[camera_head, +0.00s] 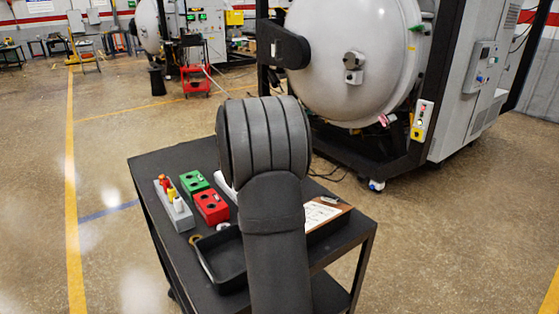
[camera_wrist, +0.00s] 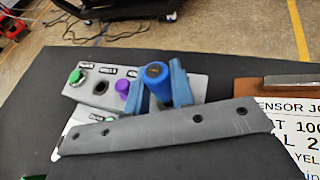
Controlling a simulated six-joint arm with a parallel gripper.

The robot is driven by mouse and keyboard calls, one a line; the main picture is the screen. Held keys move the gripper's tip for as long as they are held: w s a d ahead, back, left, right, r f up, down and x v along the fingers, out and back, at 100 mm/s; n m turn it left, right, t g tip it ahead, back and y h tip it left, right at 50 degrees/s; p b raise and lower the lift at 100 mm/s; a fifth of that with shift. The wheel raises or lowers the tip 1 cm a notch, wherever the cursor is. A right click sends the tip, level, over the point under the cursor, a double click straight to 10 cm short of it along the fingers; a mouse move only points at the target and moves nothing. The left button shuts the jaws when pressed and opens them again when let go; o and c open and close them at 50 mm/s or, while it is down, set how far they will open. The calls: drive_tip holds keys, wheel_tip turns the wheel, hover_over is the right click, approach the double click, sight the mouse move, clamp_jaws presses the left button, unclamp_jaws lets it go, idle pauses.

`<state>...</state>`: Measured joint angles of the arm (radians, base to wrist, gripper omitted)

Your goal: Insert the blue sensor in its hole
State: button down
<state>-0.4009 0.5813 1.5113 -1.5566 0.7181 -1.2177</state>
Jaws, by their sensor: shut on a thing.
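The blue sensor (camera_wrist: 157,86) is a blue cylinder with a dark round top, standing between the two blue fingers of my gripper (camera_wrist: 158,80). My gripper is shut on it. Its lower end is hidden behind the grey gripper bar, so I cannot tell whether it is in a hole. A grey labelled block (camera_wrist: 75,88) lies beside and behind it. That block carries a green piece (camera_wrist: 77,77), an open dark hole (camera_wrist: 101,87) and a purple piece (camera_wrist: 123,87). In the head view my arm hides the gripper and the blue sensor.
The dark cart top (camera_wrist: 225,72) is clear behind the gripper. A clipboard (camera_wrist: 270,85) lies to the right. In the head view, a grey holder (camera_head: 175,210), green block (camera_head: 194,184), red block (camera_head: 211,206) and black tray (camera_head: 222,262) stand left of my arm.

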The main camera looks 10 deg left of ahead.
drive_tip(key=shift+f, duration=0.2)
idle(0.3)
drive_tip(key=shift+f, duration=0.6)
drive_tip(key=shift+f, duration=0.35)
idle(0.5)
drive_tip(key=c, duration=0.8)
unclamp_jaws()
drive_tip(key=shift+o, duration=0.2)
drive_tip(key=shift+r, duration=0.1)
drive_tip(key=shift+r, duration=2.9)
drive_tip(key=shift+f, duration=0.1)
drive_tip(key=shift+f, duration=2.95)
